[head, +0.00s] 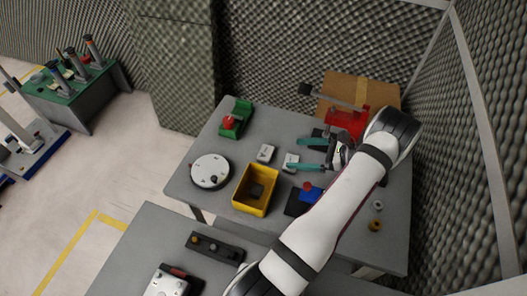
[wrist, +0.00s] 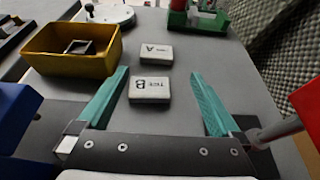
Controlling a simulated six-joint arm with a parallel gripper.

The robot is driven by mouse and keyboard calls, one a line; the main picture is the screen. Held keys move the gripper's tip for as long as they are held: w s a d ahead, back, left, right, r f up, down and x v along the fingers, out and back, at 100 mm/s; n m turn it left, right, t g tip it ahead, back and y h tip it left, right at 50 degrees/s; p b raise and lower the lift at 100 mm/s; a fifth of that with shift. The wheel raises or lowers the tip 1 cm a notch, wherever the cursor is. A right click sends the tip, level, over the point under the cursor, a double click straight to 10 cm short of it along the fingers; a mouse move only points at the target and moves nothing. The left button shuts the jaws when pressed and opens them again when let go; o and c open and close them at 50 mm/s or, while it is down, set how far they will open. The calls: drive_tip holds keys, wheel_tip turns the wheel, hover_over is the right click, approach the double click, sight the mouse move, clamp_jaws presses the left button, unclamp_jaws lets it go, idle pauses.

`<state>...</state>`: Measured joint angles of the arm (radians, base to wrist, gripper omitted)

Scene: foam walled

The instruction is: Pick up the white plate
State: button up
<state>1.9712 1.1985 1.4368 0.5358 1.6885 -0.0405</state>
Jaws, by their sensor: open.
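Two small white plates lie flat on the grey table. The one marked with an A (head: 266,153) is farther from my gripper, and it also shows in the wrist view (wrist: 155,54). The one marked with a B (head: 291,163) is nearer; in the wrist view (wrist: 149,96) it lies between the lines of the two teal fingers, closer to the left one. My gripper (head: 294,155) is open and nothing shows held; its fingers also frame the wrist view (wrist: 160,72). A round white disc (head: 208,168) lies at the table's left side.
A yellow bin (head: 242,199) with a dark block inside stands left of the plates. A green holder (head: 239,112) is at the back, a red bin (head: 348,119) at the back right. A blue piece (head: 311,194) sits near my arm. Bare table (wrist: 190,50) lies beyond the fingers.

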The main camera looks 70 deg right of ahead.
sight(268, 153)
drive_tip(key=x, duration=0.9)
drive_tip(key=shift+a, duration=0.35)
drive_tip(key=shift+r, duration=0.1)
drive_tip(key=c, duration=1.3)
drive_tip(key=shift+c, duration=0.2)
